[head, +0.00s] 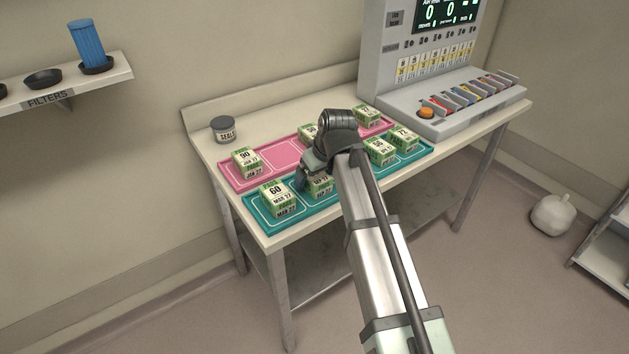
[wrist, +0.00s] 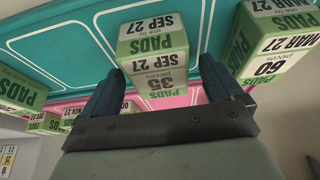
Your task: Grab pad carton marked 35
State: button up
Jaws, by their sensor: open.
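The pad carton marked 35 (wrist: 155,62) is a green and white box with SEP 27 on it, upside down in the wrist view. It sits on the teal tray (wrist: 65,38). In the head view the carton (head: 321,188) is partly hidden by my gripper. My gripper (wrist: 157,75) is open, with one dark blue finger on each side of the carton in the wrist view. Whether the fingers touch it cannot be told. In the head view my gripper (head: 309,178) is at the carton, partly hidden by its own wrist.
The carton marked 60 (head: 278,197) stands left of it on the teal tray; two more cartons (head: 380,150) stand to the right. The pink tray (head: 283,154) behind holds the carton marked 90 (head: 247,161) and others. A jar (head: 224,129) and a console (head: 450,115) flank the trays.

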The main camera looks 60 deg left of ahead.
jog(key=shift+a+f, duration=0.25)
jog(key=shift+f, duration=0.3)
jog(key=c, duration=1.2)
